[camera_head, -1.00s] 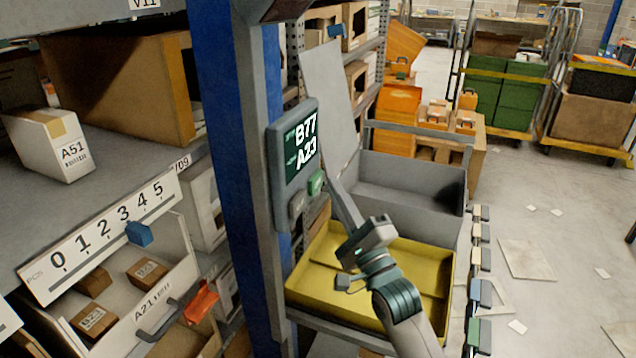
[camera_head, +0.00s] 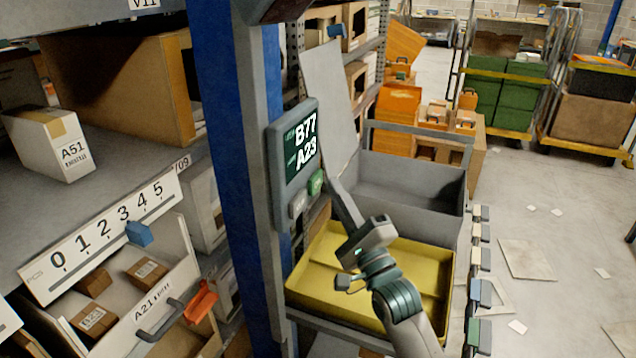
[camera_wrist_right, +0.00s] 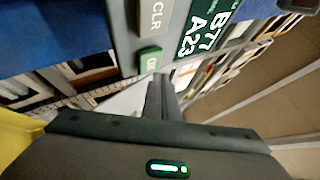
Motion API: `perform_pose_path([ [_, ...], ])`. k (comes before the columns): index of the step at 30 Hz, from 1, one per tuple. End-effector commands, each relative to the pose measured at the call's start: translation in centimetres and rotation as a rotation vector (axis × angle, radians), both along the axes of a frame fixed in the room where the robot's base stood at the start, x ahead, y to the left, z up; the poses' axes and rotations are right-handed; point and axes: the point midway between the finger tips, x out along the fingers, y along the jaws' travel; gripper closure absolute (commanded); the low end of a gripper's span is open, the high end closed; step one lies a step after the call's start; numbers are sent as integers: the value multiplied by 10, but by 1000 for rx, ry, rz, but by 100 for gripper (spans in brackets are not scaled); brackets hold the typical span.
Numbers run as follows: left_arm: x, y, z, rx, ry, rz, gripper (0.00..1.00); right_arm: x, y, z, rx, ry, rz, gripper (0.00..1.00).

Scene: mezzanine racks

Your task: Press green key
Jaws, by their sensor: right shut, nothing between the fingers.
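The green key (camera_head: 315,182) is on the lower right of a grey terminal (camera_head: 279,196) fixed to the rack post; its screen reads B77 and A23. In the right wrist view the green key (camera_wrist_right: 150,61) is beside a grey key (camera_wrist_right: 156,17) marked CLR. My right gripper (camera_head: 331,184) is shut and empty, its fingertips just right of the green key. In the wrist view its fingertips (camera_wrist_right: 161,80) are close to the key's edge. I cannot tell whether they touch it. My left gripper is not in view.
A blue rack post (camera_head: 232,150) stands left of the terminal. A yellow tote (camera_head: 320,292) lies below my right arm, with a grey tote (camera_head: 415,215) behind it. A pale sheet-like panel (camera_head: 328,95) rises behind the terminal. Shelves with boxes fill the left; open floor is at right.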

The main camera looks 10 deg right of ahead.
Motion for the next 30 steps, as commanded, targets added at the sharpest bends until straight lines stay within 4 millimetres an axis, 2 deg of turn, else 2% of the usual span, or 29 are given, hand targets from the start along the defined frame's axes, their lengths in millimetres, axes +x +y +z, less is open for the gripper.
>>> perform_pose_path([
  [9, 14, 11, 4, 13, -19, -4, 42, 0, 0, 0, 0, 0, 0, 100],
  [19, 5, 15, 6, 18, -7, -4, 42, 4, 7, 1, 1, 1, 0, 100],
  [30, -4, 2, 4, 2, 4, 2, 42, 5, 7, 0, 0, 0, 0, 100],
])
